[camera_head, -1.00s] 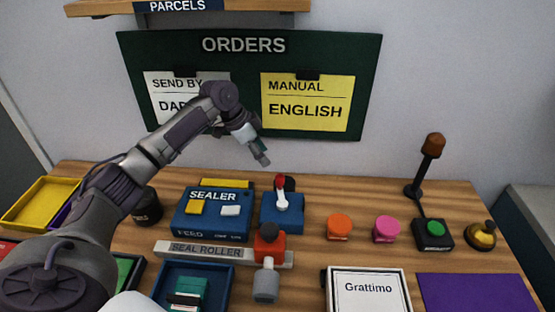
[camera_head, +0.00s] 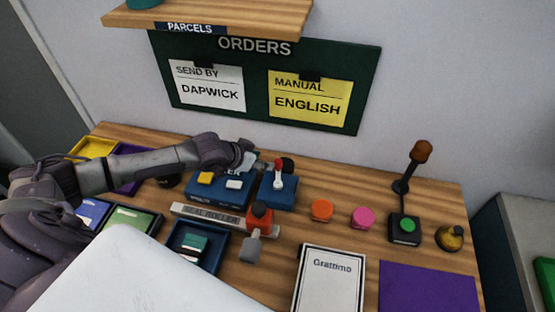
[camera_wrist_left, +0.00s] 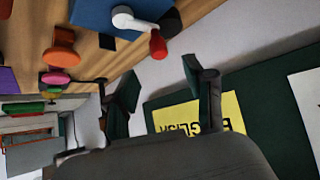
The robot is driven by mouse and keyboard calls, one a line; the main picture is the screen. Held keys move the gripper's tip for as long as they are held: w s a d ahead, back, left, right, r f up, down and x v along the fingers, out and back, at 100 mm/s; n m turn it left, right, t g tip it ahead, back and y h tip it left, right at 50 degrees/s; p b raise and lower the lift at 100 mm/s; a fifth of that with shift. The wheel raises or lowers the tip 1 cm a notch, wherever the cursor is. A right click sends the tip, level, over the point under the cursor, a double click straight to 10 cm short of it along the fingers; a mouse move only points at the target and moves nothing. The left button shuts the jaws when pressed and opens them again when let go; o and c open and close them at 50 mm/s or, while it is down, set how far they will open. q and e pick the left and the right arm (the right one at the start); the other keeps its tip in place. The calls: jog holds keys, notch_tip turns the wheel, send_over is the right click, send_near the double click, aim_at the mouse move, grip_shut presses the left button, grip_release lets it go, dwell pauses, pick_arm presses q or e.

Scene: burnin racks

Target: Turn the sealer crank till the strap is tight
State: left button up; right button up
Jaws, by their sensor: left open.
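The blue sealer (camera_head: 204,195) stands on the wooden bench, partly covered by my left arm. Its crank, a white arm with a red knob (camera_head: 278,176), rises from the blue block at its right. In the left wrist view the white crank arm (camera_wrist_left: 128,19) ends in a red knob (camera_wrist_left: 157,43), above and left of my fingers. My left gripper (camera_head: 252,161) is just left of the crank, open and empty. Its two spread fingers (camera_wrist_left: 160,78) show in the wrist view, apart from the knob. I cannot make out a strap. My right gripper is not in view.
Orange (camera_head: 321,210) and pink (camera_head: 363,218) buttons stand to the right. The orders board (camera_head: 215,115) hangs behind, below a parcels shelf (camera_head: 240,17).

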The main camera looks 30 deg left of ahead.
aim_at(276, 162)
pick_arm(q)
jog(key=x, duration=0.9)
jog(key=shift+w+d+f+p, duration=0.2)
jog(key=shift+w+p, duration=0.05)
jog(key=shift+p, duration=0.1)
